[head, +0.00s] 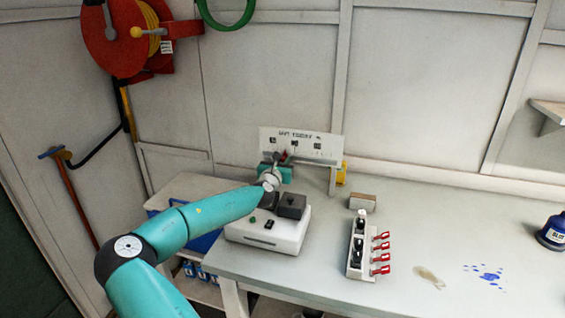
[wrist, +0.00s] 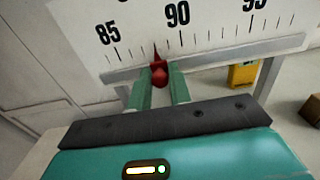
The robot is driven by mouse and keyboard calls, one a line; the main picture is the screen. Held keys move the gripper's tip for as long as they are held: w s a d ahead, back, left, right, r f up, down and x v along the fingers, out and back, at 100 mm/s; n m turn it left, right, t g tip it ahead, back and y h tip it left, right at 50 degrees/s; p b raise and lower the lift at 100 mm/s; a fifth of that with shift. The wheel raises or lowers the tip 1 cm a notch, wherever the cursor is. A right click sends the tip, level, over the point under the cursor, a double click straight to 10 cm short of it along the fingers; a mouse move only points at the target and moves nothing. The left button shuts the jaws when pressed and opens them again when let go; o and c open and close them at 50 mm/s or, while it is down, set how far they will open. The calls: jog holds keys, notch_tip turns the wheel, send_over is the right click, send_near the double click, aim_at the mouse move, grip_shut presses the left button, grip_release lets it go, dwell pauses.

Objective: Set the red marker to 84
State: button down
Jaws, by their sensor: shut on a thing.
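The red marker (wrist: 158,75) sits on a grey rail (wrist: 215,60) below a white scale board (wrist: 135,25) in the wrist view. Its pointed tip stands between the 85 and 90 labels, nearer 90, at about 88. My gripper (wrist: 160,88) is shut on the marker, with one green finger on each side of it. In the head view my gripper (head: 277,166) is at the lower left of the white board (head: 318,146), at the back of the bench. The marker is small and partly hidden there.
A white box with dark blocks on it (head: 268,232) stands below my gripper. A rack with red-handled items (head: 362,250) and a small brown block (head: 363,201) stand to its right.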

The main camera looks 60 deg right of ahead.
aim_at(268, 153)
jog(key=w, duration=0.4)
jog(key=w+a, duration=0.1)
jog(key=w, duration=0.1)
jog(key=shift+w, duration=0.4)
jog(key=c, duration=1.3)
grip_release()
jog(key=shift+w, duration=0.15)
jog(key=shift+c, duration=0.2)
jog(key=s+a, duration=0.1)
jog(key=a, duration=0.8)
jog(key=s+a, duration=0.1)
jog(key=a, duration=0.3)
jog(key=shift+s+a, duration=0.3)
jog(key=shift+a, duration=0.05)
